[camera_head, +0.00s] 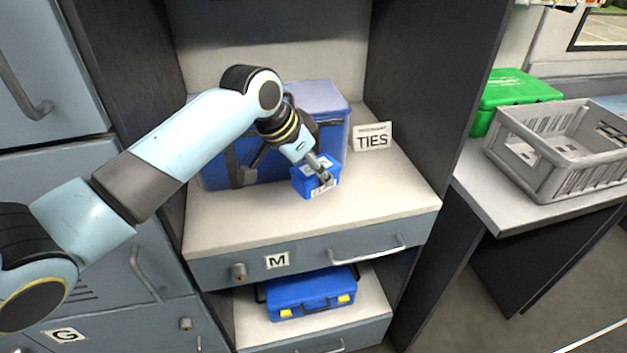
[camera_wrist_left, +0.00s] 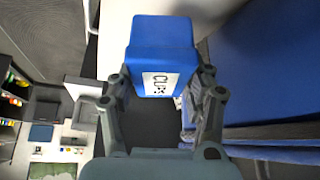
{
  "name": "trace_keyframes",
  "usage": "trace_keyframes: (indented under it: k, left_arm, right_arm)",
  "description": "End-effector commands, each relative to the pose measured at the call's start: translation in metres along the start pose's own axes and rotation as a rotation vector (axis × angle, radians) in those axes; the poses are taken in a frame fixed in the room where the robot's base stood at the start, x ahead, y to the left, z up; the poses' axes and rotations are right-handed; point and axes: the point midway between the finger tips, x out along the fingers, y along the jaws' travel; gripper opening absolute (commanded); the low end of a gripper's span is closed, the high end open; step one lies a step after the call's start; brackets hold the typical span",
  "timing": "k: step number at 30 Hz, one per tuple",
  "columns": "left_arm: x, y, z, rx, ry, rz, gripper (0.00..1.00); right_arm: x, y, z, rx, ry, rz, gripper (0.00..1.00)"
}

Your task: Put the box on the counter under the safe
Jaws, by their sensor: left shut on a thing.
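A small blue box (camera_head: 302,185) with a white label is at my left gripper (camera_head: 322,176), over the front part of the pale shelf counter (camera_head: 375,200). In the left wrist view the box (camera_wrist_left: 163,42) sits between the two fingers of my left gripper (camera_wrist_left: 160,88), which are shut on it. Its label begins with "CU". I cannot tell whether the box touches the counter or hangs just above it. No safe can be made out for sure. My right gripper is not in view.
A large blue container (camera_head: 325,100) stands behind the small box, beside a "TIES" sign (camera_head: 372,136). Below are a drawer marked M (camera_head: 310,257) and a blue case (camera_head: 308,293). A grey crate (camera_head: 550,160) and a green box (camera_head: 515,90) stand on the right-hand counter.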

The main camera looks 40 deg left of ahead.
Motion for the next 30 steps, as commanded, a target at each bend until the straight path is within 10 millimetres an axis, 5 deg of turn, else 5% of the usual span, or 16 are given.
trace_keyframes:
  k: [11, 22, 23, 27, 30]
  left_arm:
    - [0.036, -0.004, 0.019, -0.001, 0.000, 0.000, 0.16]
    - [0.040, -0.004, 0.022, 0.000, 0.000, 0.000, 0.16]
    - [0.040, -0.004, 0.022, 0.000, -0.001, 0.000, 0.54]
    - [0.040, -0.004, 0.022, 0.000, -0.001, 0.000, 0.72]
    - [0.040, -0.004, 0.022, 0.000, -0.001, 0.000, 0.74]
  right_arm:
    - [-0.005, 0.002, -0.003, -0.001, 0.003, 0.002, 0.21]
    - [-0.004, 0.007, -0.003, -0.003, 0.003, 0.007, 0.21]
    - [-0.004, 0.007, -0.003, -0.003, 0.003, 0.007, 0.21]
    - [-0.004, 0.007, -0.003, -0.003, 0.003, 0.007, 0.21]
    - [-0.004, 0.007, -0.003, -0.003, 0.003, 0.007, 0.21]
